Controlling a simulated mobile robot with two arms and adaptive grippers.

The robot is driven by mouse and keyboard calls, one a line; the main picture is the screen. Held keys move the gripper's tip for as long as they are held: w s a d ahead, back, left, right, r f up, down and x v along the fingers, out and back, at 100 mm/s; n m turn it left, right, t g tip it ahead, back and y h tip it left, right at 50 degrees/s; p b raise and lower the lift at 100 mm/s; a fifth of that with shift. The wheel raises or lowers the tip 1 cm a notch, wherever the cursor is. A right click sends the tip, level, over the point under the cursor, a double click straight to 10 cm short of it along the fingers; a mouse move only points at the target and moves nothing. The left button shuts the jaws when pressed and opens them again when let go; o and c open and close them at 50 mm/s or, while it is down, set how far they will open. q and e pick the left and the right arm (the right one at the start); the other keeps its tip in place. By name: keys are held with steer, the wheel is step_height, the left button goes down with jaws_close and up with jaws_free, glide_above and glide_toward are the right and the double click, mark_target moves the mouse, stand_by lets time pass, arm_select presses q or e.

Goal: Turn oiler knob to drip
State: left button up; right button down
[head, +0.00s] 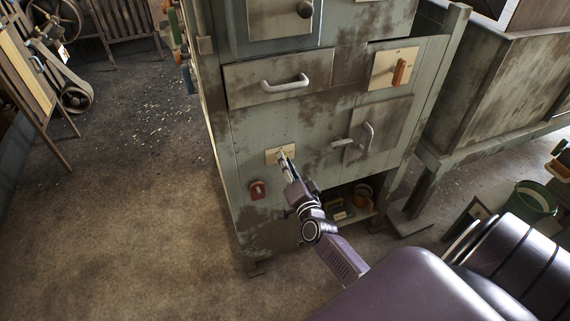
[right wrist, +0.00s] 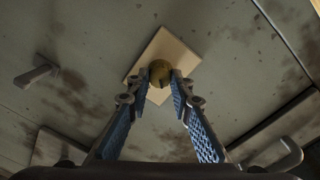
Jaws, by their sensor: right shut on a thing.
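The oiler knob (right wrist: 160,73) is a small round brass-coloured knob on a cream plate (right wrist: 158,45). The plate (head: 272,156) also shows in the head view, low on the front of the grey-green cabinet. My right gripper (right wrist: 160,76) is shut on the knob, one fingertip on each side of it. In the head view my right gripper (head: 284,160) reaches up to the plate from below, and it hides most of the knob. My left gripper is in neither view.
A drawer handle (head: 285,83) is above, and a door handle (head: 367,136) and an orange lever (head: 399,72) are to the right. An open shelf (head: 352,203) is below right. Floor at left is mostly clear.

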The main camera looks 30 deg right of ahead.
steer(key=shift+f+m+b, duration=0.15)
steer(key=shift+m+b, duration=1.3)
steer(key=shift+m, duration=3.25)
steer(key=shift+y, duration=0.3)
steer(key=c, duration=1.7)
jaws_free()
steer(key=v, duration=1.2)
